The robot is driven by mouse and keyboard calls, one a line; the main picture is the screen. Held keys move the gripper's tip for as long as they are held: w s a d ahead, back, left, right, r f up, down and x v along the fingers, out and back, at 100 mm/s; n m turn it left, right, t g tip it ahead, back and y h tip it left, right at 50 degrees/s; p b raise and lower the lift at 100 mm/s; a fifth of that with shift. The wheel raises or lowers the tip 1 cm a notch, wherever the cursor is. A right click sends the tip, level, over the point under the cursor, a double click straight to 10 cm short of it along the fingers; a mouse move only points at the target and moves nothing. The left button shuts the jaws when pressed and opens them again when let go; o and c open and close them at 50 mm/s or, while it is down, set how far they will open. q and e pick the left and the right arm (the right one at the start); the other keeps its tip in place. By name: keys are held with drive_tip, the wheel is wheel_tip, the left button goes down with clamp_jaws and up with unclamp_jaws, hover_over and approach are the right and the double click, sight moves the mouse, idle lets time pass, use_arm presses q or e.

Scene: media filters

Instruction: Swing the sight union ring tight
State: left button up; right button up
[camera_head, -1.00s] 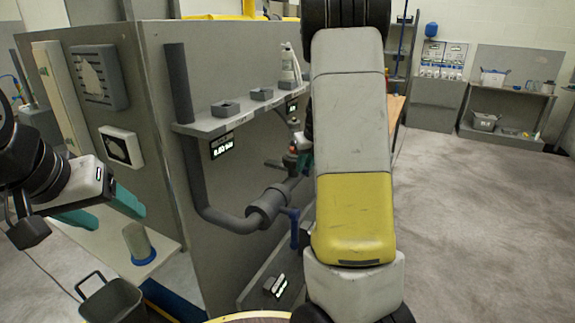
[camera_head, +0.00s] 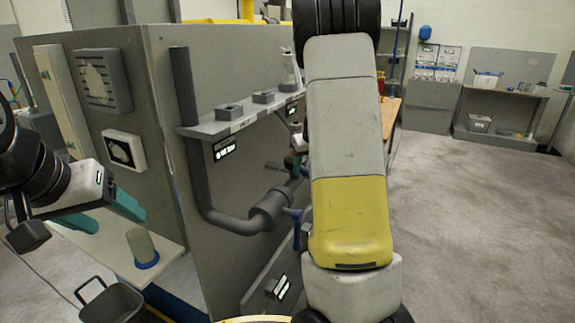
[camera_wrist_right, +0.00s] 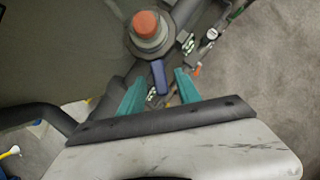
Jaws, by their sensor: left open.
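In the right wrist view, a blue lever (camera_wrist_right: 158,77) sticks out below a round grey pipe fitting with an orange-red centre (camera_wrist_right: 147,25); I take this to be the union and its ring handle. My right gripper (camera_wrist_right: 159,84) is open, with its teal fingers on either side of the lever and visible gaps. In the head view, a thick grey fitting (camera_head: 270,209) sits on the pipe beside a blue handle (camera_head: 298,229). My right arm hides most of the right gripper there. My left gripper (camera_head: 118,220) is open and empty at the left, away from the pipe.
A grey panel carries a small shelf (camera_head: 240,117) with trays and a bottle (camera_head: 290,68), above the bent pipe (camera_head: 207,205). The floor at right is clear.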

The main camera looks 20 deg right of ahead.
drive_tip(key=v, duration=0.7)
drive_tip(key=shift+r, duration=0.4)
drive_tip(key=shift+s, duration=0.15)
drive_tip(key=s+a+r+n, duration=0.2)
drive_tip(key=s+a+n, duration=0.3)
drive_tip(key=s+n, duration=0.4)
drive_tip(key=s+a+r+n+t+y, duration=0.1)
drive_tip(key=s+a+n, duration=0.5)
drive_tip(key=n, duration=0.9)
drive_tip(key=s+a+r+n, duration=0.3)
drive_tip(key=s+a+n, duration=0.3)
drive_tip(key=s+n, duration=0.5)
drive_tip(key=shift+s+r+n+t+y, duration=0.3)
drive_tip(key=shift+s+r+n+y, duration=0.1)
drive_tip(key=shift+s, duration=0.55)
drive_tip(key=shift+a, duration=0.1)
